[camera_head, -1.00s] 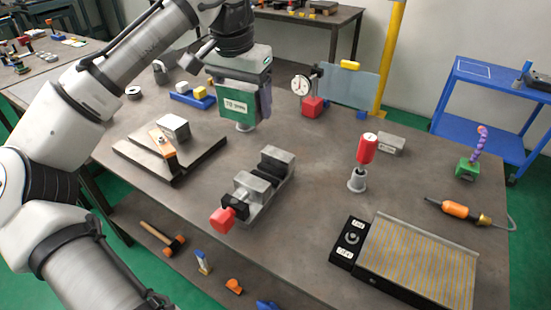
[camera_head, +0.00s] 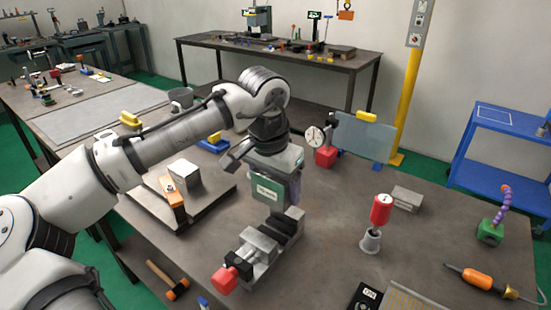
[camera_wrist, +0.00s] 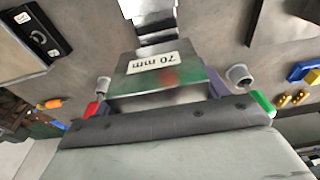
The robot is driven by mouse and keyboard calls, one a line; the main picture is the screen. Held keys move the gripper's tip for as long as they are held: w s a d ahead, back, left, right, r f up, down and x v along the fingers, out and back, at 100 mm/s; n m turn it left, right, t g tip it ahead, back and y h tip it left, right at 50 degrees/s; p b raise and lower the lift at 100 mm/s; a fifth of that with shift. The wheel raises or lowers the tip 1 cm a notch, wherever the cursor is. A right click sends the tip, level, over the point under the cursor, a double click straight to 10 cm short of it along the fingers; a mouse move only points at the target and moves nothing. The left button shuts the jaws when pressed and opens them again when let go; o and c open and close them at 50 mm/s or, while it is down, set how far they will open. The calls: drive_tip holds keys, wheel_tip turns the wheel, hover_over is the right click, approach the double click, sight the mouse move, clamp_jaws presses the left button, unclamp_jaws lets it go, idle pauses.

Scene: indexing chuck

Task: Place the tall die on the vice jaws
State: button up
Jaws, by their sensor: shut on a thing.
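My gripper (camera_head: 274,194) points down with its fingers closed around the tall die (camera_head: 265,191), a block with a white label that looks green in the head view. In the wrist view the die (camera_wrist: 155,85) is shiny grey and its label reads "70 mm". The grey vice (camera_head: 260,244), with a red handle end, lies on the bench just below and in front of the die. Part of the vice (camera_wrist: 150,12) shows past the die in the wrist view. The die hides part of the jaws, and I cannot tell whether it touches them.
A dark plate (camera_head: 205,208) with an orange clamp (camera_head: 173,197) and a grey block (camera_head: 185,174) lies left of the vice. A dial gauge (camera_head: 316,138) stands behind. A red-topped tool (camera_head: 381,210) in a grey holder stands right. Bare bench lies between vice and holder.

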sight(269, 176)
drive_tip(key=shift+f+p, duration=0.4)
drive_tip(key=shift+f, duration=4)
drive_tip(key=shift+f, duration=0.35)
drive_tip(key=o, duration=1.8)
drive_tip(key=shift+r, duration=0.55)
drive_tip(key=r, duration=0.3)
drive_tip(key=s+r, duration=0.1)
drive_tip(key=r, duration=0.3)
drive_tip(key=a+r+b, duration=0.1)
drive_tip(key=r, duration=0.3)
drive_tip(key=shift+s+r, duration=0.25)
